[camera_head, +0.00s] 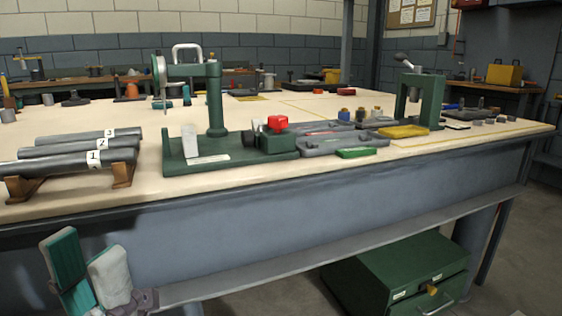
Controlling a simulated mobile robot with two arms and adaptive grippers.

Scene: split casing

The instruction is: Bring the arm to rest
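What I take to be my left gripper (88,268) shows at the lower left, in front of the bench's front side and below its top edge. It has a teal, pad-like part and a pale grey part side by side, with a darker grey joint behind them at the bottom edge. The two parts sit close together at an angle, and I cannot tell whether they are open or shut. I see nothing that is clearly held. The rest of the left arm is cut off by the picture's edge. My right gripper is not in view.
The workbench (300,178) fills the middle. A smaller green press (425,95) stands farther right. A green drawer cabinet (400,275) stands beneath the bench.

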